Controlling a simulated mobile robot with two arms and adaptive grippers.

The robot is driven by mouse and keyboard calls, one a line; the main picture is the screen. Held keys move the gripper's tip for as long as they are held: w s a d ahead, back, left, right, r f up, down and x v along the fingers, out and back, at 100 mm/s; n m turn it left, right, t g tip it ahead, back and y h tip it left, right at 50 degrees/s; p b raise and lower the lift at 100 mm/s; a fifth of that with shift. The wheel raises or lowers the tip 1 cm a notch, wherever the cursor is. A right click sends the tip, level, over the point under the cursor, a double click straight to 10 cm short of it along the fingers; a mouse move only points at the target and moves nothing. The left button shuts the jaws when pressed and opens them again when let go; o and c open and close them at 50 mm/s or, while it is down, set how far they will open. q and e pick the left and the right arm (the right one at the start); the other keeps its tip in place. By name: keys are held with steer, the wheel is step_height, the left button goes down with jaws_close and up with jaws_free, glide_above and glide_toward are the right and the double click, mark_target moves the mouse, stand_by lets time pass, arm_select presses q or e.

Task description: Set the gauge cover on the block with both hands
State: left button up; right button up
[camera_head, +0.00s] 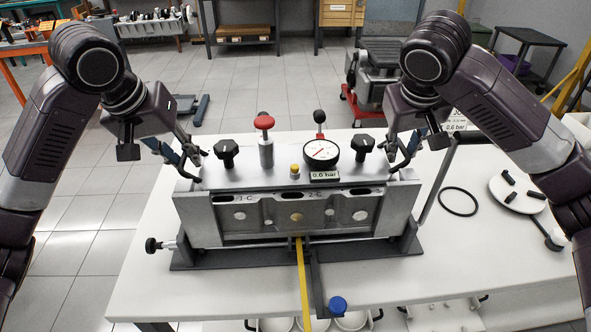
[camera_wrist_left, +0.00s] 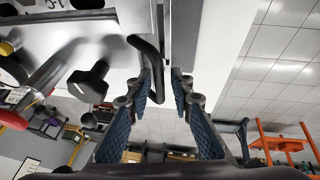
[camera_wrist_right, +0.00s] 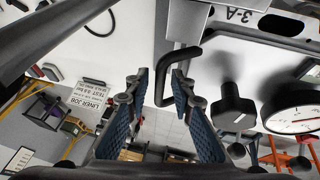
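The gauge cover (camera_head: 255,173) is a pale grey plate carrying a round dial gauge (camera_head: 320,151), a red-topped valve, black knobs and a dark bent handle at each end. It lies level along the top of the metal block (camera_head: 238,217); whether it touches all along cannot be told. My left gripper (camera_head: 186,156) is at the left end; its parted fingers (camera_wrist_left: 162,75) straddle the left handle (camera_wrist_left: 147,55). My right gripper (camera_head: 398,157) is at the right end; its parted fingers (camera_wrist_right: 161,75) straddle the right handle (camera_wrist_right: 182,55). Gaps show beside both handles.
The block stands in a dark fixture (camera_head: 200,262) on a white table (camera_head: 140,290). A yellow bar (camera_head: 303,285) and blue-ended handle (camera_head: 337,304) project at the front. A black ring (camera_head: 459,201) and white disc (camera_head: 517,194) lie right. An upright rod (camera_head: 438,185) stands close by the right end.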

steer(key=shift+s+a+r, duration=0.1)
steer(key=shift+r, duration=0.3)
arm_select(q)
steer(key=v, duration=1.2)
arm_select(e)
steer(key=v, duration=1.1)
steer(key=shift+s, duration=0.15)
